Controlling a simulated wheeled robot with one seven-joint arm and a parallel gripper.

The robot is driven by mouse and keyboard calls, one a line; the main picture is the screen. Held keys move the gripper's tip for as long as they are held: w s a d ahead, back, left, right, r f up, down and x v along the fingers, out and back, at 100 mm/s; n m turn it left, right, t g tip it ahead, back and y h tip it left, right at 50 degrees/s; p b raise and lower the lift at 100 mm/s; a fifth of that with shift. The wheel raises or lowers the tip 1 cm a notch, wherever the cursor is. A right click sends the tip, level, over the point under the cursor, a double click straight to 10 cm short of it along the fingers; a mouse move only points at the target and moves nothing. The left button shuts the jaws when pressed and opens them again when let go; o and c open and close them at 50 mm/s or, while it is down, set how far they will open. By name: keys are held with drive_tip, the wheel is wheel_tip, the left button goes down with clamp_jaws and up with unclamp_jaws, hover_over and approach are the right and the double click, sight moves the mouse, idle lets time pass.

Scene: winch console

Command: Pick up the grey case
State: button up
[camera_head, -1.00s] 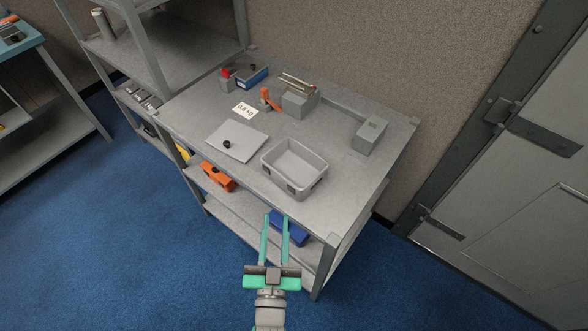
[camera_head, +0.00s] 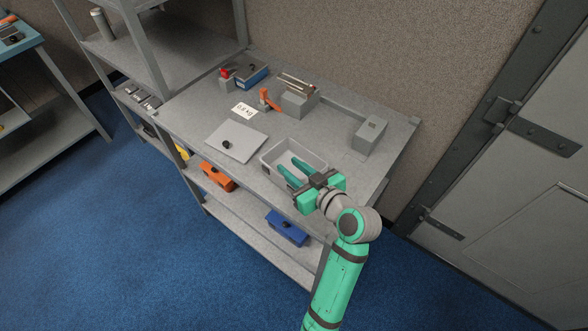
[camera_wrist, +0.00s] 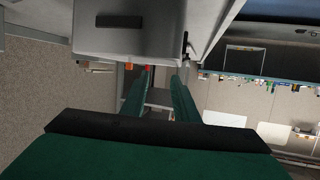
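An open grey case (camera_head: 268,166), a box without a lid on it, stands near the front edge of the table. A flat grey plate with a black knob (camera_head: 245,150) lies to its left. My gripper (camera_head: 288,163) is open and empty, with its green fingers over the case in the head view and hiding part of its inside. In the wrist view, the case's grey wall with a dark slot (camera_wrist: 160,40) fills the top, beside my spread fingers (camera_wrist: 164,73). I cannot tell whether the fingers touch it.
A grey block (camera_head: 371,136) stands on the table to the right. Orange (camera_head: 216,177) and blue (camera_head: 287,228) cases are on the lower shelf.

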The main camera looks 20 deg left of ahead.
sight(279, 174)
drive_tip(key=s+d+n+g, duration=0.3)
drive_tip(key=s+d, duration=0.2)
drive_tip(key=shift+y, duration=0.3)
drive_tip(key=x, duration=1)
drive_tip(key=shift+w+a+f, duration=0.2)
drive_tip(key=shift+w+a, duration=0.05)
clamp_jaws()
